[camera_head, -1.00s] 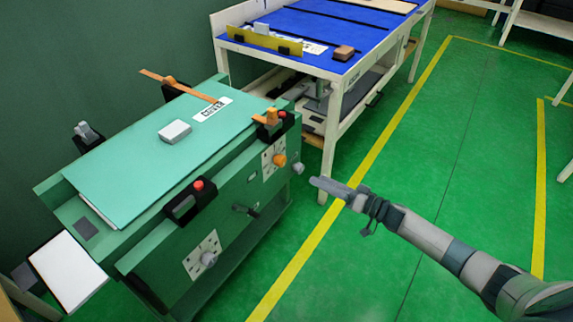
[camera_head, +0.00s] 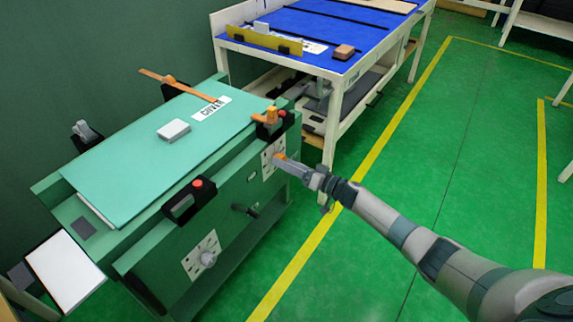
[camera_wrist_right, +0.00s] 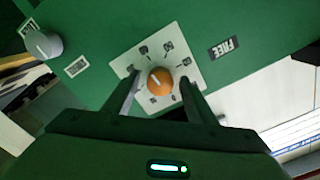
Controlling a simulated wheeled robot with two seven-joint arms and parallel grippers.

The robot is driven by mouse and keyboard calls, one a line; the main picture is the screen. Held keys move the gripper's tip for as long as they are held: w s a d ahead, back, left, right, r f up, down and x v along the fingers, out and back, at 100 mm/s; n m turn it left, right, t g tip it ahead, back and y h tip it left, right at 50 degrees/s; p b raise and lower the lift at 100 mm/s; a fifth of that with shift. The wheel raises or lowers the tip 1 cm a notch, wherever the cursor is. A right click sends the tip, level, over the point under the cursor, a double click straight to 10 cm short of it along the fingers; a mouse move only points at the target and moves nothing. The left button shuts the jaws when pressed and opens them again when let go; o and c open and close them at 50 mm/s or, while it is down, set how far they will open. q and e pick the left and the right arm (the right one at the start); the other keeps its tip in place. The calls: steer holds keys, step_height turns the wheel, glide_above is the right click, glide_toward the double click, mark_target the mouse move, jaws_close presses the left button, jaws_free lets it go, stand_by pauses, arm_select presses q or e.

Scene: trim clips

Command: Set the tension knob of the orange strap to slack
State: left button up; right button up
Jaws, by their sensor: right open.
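The orange tension knob (camera_wrist_right: 160,81) sits on a white dial plate (camera_wrist_right: 181,54) on the green machine's side, with small marks around it. A pale pointer line shows on the knob; I cannot read which mark it names. In the head view the orange knob (camera_head: 281,156) is partly hidden by my right gripper (camera_head: 285,163). In the wrist view my right gripper (camera_wrist_right: 160,95) is open, its fingers on either side of the knob, with no clear contact. The orange strap (camera_head: 190,91) lies across the far part of the cover, near an orange lever clip (camera_head: 271,115). My left gripper is out of view.
A grey knob (camera_head: 208,259) on another white plate and a black clip with a red button (camera_head: 197,184) are on the near side. A grey knob (camera_wrist_right: 44,45) and a FREE label (camera_wrist_right: 224,48) flank the orange knob. A blue-topped table (camera_head: 330,25) stands behind.

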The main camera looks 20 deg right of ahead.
steer(key=c, duration=1)
steer(key=shift+c, duration=0.2)
